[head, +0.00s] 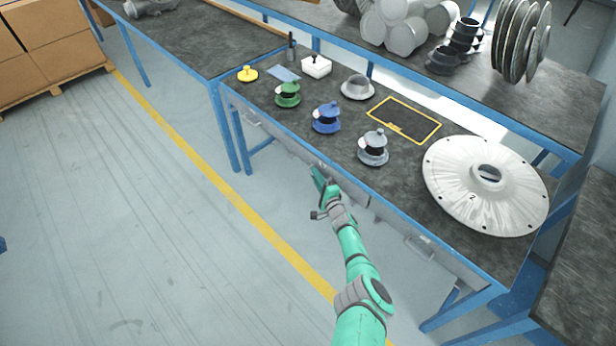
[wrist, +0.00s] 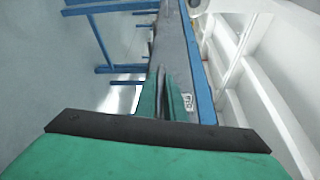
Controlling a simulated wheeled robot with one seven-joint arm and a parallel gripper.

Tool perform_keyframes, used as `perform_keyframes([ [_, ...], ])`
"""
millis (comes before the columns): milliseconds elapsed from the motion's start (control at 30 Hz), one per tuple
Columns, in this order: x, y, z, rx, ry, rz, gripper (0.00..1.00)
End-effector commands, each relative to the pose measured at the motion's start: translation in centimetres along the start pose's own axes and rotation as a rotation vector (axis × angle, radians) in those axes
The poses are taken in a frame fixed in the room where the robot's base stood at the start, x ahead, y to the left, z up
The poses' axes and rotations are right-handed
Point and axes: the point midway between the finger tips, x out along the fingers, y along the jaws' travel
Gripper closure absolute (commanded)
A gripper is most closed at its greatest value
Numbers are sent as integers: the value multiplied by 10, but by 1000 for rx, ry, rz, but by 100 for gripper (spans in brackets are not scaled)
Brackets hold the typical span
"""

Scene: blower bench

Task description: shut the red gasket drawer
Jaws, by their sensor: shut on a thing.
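My gripper (head: 318,178) is at the front of the bench, below the top's edge, at the middle drawer front (head: 357,194). In the wrist view, my green fingers (wrist: 163,98) are shut on a thin grey part, which looks like this drawer's handle. The grey drawer front (wrist: 178,45) runs away from me beside the fingers, with a small pale label (wrist: 187,102). No red shows on it in either view. My arm and gripper hide part of it, and I cannot tell how far it stands out.
Another drawer (head: 420,246) with a handle is at the right, and one (head: 252,119) at the left. The bench top (head: 400,180) holds a large white disc (head: 455,190), a grey flanged part (head: 373,148), a blue one (head: 326,118) and a green one (head: 288,95). The floor at left is clear.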

Motion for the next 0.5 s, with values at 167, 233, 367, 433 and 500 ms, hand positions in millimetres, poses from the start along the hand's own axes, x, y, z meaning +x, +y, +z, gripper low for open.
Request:
perform_keyframes([
  [167, -1, 0, -1, -3, -12, 2, 100],
  [233, -2, 0, -3, -3, -10, 1, 100],
  [367, -3, -1, -7, -2, -6, 1, 100],
  [433, -4, -1, -8, -2, -4, 0, 100],
  [500, -4, -2, -10, -2, -2, 0, 100],
])
